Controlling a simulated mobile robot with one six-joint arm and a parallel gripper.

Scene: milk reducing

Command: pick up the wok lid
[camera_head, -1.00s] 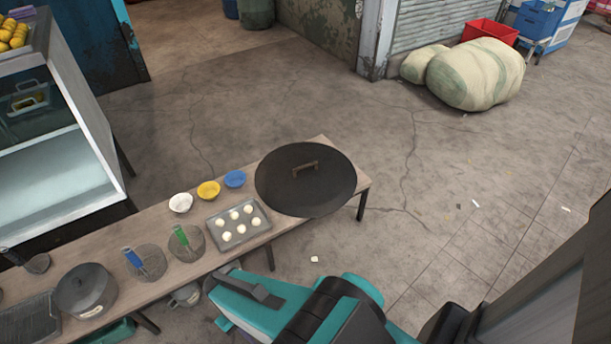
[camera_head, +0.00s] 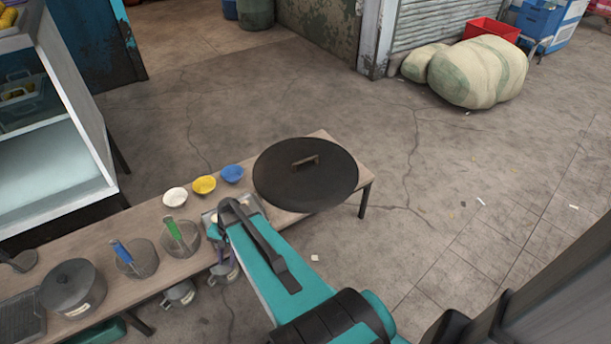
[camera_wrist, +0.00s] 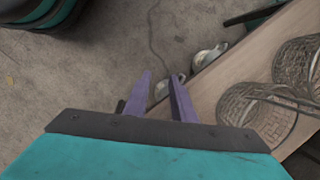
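The wok lid (camera_head: 305,178) is a large dark round disc with a small brown handle (camera_head: 305,161) on top. It lies at the right end of the wooden table in the head view. My arm reaches up from below in the head view, and its end covers most of the tray of white dough balls left of the lid. In the wrist view my gripper (camera_wrist: 158,80) shows two purple fingers standing apart with nothing between them. It is beside the table edge, with the floor and metal pots beyond. The lid is not in the wrist view.
White (camera_head: 175,197), yellow (camera_head: 204,185) and blue (camera_head: 232,174) bowls stand behind the tray.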

